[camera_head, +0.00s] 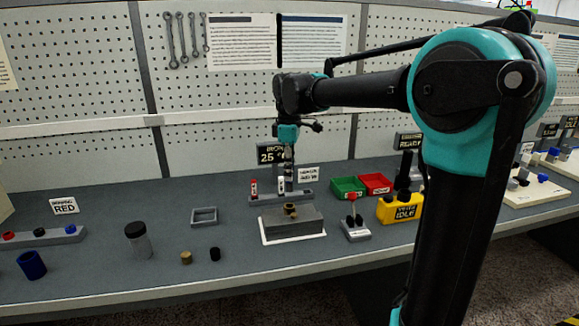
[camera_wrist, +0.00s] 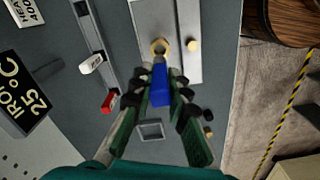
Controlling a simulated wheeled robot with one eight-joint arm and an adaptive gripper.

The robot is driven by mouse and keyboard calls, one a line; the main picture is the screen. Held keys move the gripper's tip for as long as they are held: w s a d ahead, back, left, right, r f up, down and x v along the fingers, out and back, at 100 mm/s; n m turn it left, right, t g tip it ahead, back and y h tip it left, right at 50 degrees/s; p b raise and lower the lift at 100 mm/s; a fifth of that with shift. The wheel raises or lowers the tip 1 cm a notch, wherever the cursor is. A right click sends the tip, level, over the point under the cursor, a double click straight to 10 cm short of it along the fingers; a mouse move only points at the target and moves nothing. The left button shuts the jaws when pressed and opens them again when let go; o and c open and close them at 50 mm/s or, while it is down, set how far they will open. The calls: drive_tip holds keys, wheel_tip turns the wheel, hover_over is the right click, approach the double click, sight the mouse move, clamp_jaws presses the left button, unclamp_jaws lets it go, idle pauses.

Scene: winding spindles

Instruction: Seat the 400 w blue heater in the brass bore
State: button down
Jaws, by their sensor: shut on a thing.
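The blue heater (camera_wrist: 159,88) is between the fingers of my gripper (camera_wrist: 162,76) in the wrist view. Its far end points toward the brass bore (camera_wrist: 160,47), a ring on the grey block (camera_wrist: 178,70). Whether the tip touches or enters the bore cannot be told. In the head view my gripper (camera_head: 288,172) hangs downward above the block (camera_head: 292,222) and the brass bore (camera_head: 291,208). The heater is not clear there.
A grey rack (camera_head: 265,199) behind the block holds a red piece (camera_head: 253,187) and a white piece (camera_head: 281,185). Temperature (camera_head: 271,154) and heater (camera_head: 308,174) signs stand behind. A square grey tray (camera_head: 204,216) lies left. Green (camera_head: 347,187) and red (camera_head: 376,184) bins stand right.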

sight(289, 191)
drive_tip(key=shift+f, duration=2.25)
drive_tip(key=shift+f, duration=1.8)
idle(2.3)
drive_tip(key=c, duration=1.4)
unclamp_jaws()
wheel_tip(289, 191, up, 12)
